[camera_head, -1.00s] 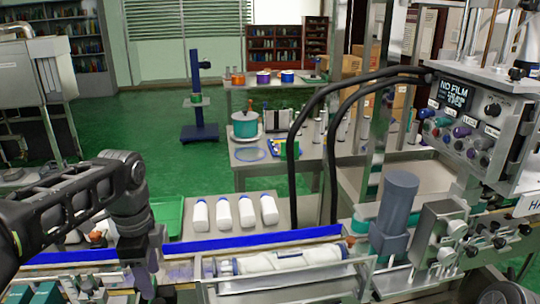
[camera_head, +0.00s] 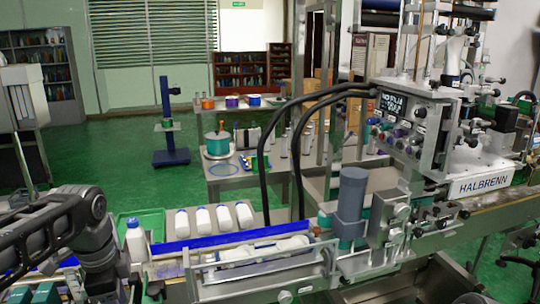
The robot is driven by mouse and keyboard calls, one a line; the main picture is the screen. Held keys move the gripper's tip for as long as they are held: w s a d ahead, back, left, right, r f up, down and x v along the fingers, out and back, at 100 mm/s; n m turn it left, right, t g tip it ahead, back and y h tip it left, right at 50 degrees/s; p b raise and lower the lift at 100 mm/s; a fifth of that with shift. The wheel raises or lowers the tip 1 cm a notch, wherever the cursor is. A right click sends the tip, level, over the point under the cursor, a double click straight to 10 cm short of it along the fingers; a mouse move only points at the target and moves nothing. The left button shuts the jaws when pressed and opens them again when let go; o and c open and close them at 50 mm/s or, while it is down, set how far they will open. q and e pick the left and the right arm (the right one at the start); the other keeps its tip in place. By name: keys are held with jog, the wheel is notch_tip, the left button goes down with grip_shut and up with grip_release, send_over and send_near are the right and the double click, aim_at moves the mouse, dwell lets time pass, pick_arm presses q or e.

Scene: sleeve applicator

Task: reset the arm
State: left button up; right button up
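My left arm comes in from the left edge and bends down at its wrist. My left gripper (camera_head: 135,286) points downward at the lower left, beside the conveyor with the blue rail. Its fingers are small, dark and partly lost against the clutter, so I cannot tell whether they are open or shut. Nothing clearly shows in it. My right arm and gripper are not in view. The sleeve applicator (camera_head: 405,125), with its display and coloured knobs, stands at the right, well apart from my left gripper.
A white bottle (camera_head: 136,241) stands just right of my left wrist. Several white bottles lie on a steel table (camera_head: 262,220) behind the blue rail (camera_head: 245,236). A green tray (camera_head: 150,222) is behind the wrist. A grey cylinder (camera_head: 351,195) stands beside the machine.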

pick_arm(q)
jog(key=w+d+f+n+t+h, duration=0.1)
jog(key=w+d+f+n+t, duration=0.4)
jog(key=w, duration=0.5)
jog(key=d+f+n+h, duration=0.1)
jog(key=d+f+n, duration=0.2)
jog(key=d+f, duration=0.35)
jog(key=d+f+n+h, duration=0.15)
jog(key=d+f, duration=0.25)
jog(key=f, duration=0.6)
jog(key=s+d+f+n+g, duration=0.1)
jog(key=s+d+f, duration=0.2)
jog(key=s+f, duration=0.4)
jog(key=s+d+f+n+g, duration=0.2)
jog(key=s+d+f, duration=0.1)
jog(key=s+f, duration=0.4)
jog(key=s+d+f+n+g, duration=0.2)
jog(key=s+f, duration=0.4)
jog(key=s, duration=0.6)
jog(key=shift+s+d+f+h, duration=0.15)
jog(key=shift+d+f+h, duration=0.25)
jog(key=shift+d, duration=0.35)
